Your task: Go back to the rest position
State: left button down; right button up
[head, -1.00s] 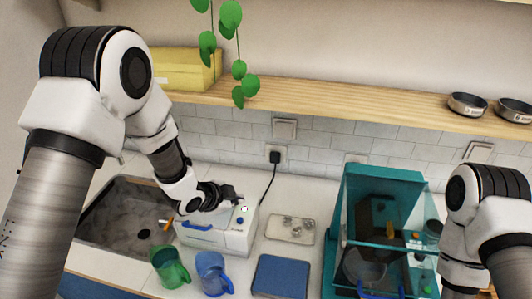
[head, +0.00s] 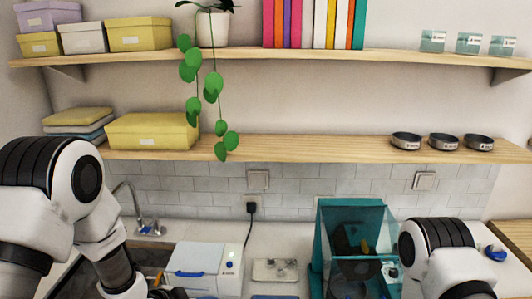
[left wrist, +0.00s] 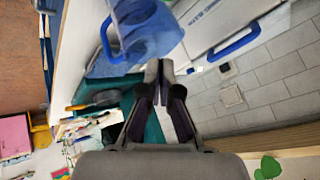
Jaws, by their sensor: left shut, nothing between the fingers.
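My left arm comes in from the left in the head view, and only the dark top of its gripper (head: 170,292) shows at the bottom edge. In the left wrist view my left gripper (left wrist: 166,68) has its fingers together with nothing between them. A blue translucent mug (left wrist: 150,38) appears close to the fingertips in that view; I cannot tell whether they touch. My right arm stands at the lower right of the head view, and its gripper is out of the picture.
A white machine with a blue handle (head: 196,270) stands beside the sink. A tray with small metal pieces (head: 275,270) and an open teal case (head: 322,235) stand to its right. A wooden shelf (head: 300,148) with a yellow box (head: 150,132) and several metal bowls runs above the counter.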

pick_arm(q)
jog(key=s+a+f+n+g+y, duration=0.15)
jog(key=s+f+n, duration=0.3)
jog(key=s, duration=0.55)
jog(key=s+a+f+n+g+y, duration=0.1)
jog(key=s+a+f+n+g, duration=0.2)
jog(key=s+f, duration=0.5)
jog(key=s+a+f+n+g+y, duration=0.1)
jog(key=s+a+f+n+g, duration=0.2)
jog(key=s, duration=0.9)
notch_tip(320, 180, down, 12)
jog(key=d+n+b, duration=0.1)
jog(key=b, duration=1.1)
jog(key=shift+s+f+n, duration=0.2)
jog(key=shift+s+n, duration=0.15)
jog(key=shift+s, duration=0.05)
